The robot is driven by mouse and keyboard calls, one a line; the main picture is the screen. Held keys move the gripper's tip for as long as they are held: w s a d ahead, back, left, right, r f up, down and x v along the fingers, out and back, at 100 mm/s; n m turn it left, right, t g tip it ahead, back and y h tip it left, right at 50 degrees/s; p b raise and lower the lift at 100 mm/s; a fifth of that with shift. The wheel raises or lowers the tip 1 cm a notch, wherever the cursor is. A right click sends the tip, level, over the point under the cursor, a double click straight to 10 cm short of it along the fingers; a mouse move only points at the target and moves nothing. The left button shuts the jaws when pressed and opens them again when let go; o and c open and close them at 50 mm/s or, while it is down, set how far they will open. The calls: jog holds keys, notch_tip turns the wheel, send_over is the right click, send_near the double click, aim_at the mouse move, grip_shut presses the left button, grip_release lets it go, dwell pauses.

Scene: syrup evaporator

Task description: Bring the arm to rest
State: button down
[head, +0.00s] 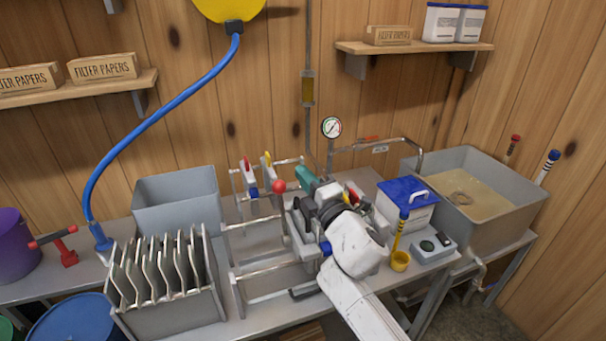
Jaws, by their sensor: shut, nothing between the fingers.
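My white arm (355,245) reaches up from the bottom edge, right of centre, over the metal bench. My gripper (326,192) is at its far end, in front of the filter press (300,222), close to a teal part (306,176) of it. The fingers are small and partly hidden by the wrist; they look shut, with nothing seen held. I cannot tell whether they touch the press.
A bin of metal plates (165,295) and a grey tub (178,199) stand left. A basin (490,220) of brownish liquid is farther right.

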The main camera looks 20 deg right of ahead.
jog(key=s+d+f+m+g+h+b, duration=0.1)
jog(key=s+d+f+m+g+h, duration=0.3)
jog(key=s+f+m, duration=0.6)
jog(key=s+d+f+m+g+h, duration=0.1)
jog(key=s+f+m+g, duration=0.6)
jog(key=f, duration=0.5)
jog(key=s+d+f+m+g, duration=0.1)
jog(key=s+f+m+g, duration=0.1)
jog(key=s, duration=1.3)
jog(key=s+f+m+g+y+b, duration=0.1)
jog(key=s+f+g, duration=0.4)
jog(key=s, duration=0.9)
jog(key=shift+s+d+f+m+g, duration=0.3)
jog(key=shift+s+d+f+m, duration=0.05)
jog(key=shift+f+m, duration=0.15)
